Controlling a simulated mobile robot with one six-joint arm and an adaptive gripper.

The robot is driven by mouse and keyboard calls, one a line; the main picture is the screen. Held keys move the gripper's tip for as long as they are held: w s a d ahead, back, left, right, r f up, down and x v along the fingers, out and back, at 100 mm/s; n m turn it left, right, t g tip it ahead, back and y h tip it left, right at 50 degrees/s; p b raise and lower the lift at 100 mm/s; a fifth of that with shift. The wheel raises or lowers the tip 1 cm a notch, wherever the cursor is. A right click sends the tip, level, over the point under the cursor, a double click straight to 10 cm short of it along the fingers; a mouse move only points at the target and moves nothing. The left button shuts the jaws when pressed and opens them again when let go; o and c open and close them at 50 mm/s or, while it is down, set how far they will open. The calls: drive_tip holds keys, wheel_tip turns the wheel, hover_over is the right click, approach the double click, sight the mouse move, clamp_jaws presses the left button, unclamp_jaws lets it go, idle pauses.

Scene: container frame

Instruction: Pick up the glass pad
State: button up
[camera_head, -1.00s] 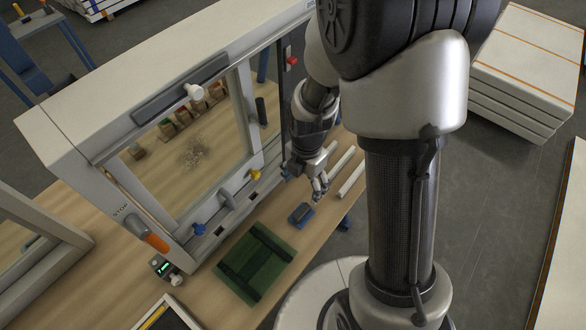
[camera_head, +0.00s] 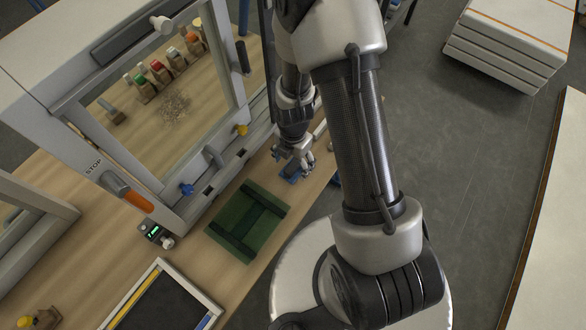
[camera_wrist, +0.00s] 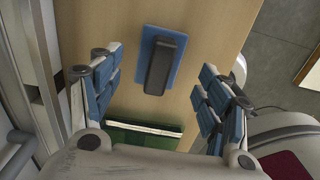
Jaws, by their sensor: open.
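The glass pad (camera_head: 289,174) looks like a flat blue pad with a dark block-shaped grip on top. It lies on the wooden bench near its right edge. In the wrist view the pad (camera_wrist: 176,75) lies ahead of my fingers, with the dark grip upward and nothing touching it. My gripper (camera_head: 301,163) hangs close by it in the head view and partly hides it.
A green mat-like piece with dark strips (camera_head: 248,222) lies close to the pad. The framed cabinet with a clear window (camera_head: 150,90) stands along the left. A dark framed tray (camera_head: 165,300) lies at the bottom. The bench edge and grey floor are right of the pad.

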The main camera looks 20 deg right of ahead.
wheel_tip(320, 180, down, 3)
drive_tip(key=shift+w+r+b, duration=0.1)
drive_tip(key=shift+b, duration=0.2)
drive_tip(key=shift+c, duration=0.4)
drive_tip(key=c, duration=1.1)
